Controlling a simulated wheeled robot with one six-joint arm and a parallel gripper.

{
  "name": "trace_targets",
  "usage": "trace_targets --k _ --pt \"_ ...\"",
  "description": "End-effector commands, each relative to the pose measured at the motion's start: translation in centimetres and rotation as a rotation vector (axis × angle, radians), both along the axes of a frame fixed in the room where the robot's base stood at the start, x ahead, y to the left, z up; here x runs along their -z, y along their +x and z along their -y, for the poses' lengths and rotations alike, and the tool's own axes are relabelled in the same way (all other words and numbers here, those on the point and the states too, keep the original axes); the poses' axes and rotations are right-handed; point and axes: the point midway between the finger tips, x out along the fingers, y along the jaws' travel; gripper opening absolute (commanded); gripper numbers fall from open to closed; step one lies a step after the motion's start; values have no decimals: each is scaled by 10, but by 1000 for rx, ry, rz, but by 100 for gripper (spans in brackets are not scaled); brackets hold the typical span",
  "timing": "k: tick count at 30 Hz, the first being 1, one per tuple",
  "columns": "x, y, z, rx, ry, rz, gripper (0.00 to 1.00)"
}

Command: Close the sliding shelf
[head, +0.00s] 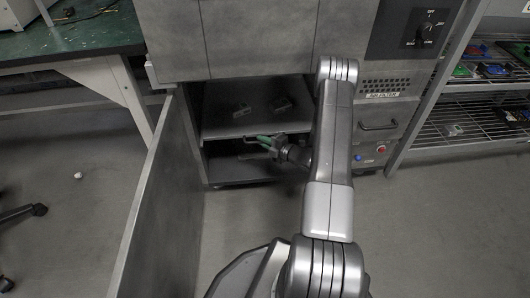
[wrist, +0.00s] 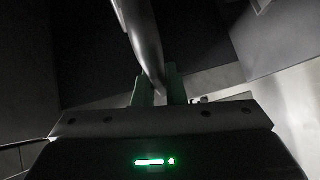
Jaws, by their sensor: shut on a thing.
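The sliding shelf (head: 225,124) is a grey board inside the low cabinet, with two small dark objects (head: 279,105) lying on it. A bar handle (head: 245,139) runs along its front edge. My gripper (head: 262,140), with green fingers, is at this handle. In the wrist view, the gripper (wrist: 155,85) is shut on a curved metal bar, the handle (wrist: 142,40), which passes between the green fingers. My forearm hides the right side of the shelf and cabinet opening.
The cabinet door (head: 160,215) stands open on the left, reaching toward me. A green-topped table (head: 80,42) is at the far left. A wire rack (head: 470,120) with small parts stands at the right. The floor in front is clear.

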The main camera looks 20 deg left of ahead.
Motion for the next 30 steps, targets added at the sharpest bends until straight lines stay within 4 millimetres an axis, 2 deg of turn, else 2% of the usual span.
trace_targets --k 9,10,12,13,23,26,30 --pt "-1 6 -2 8 2 6 0" --pt "-2 6 -2 9 1 6 16" --pt "-1 6 -2 8 2 6 30" --pt "-1 5 -2 7 2 5 32" --pt "-2 3 2 6 0 3 32" --pt "-4 1 12 7 0 2 32" --pt "-10 -4 40 10 0 1 32"
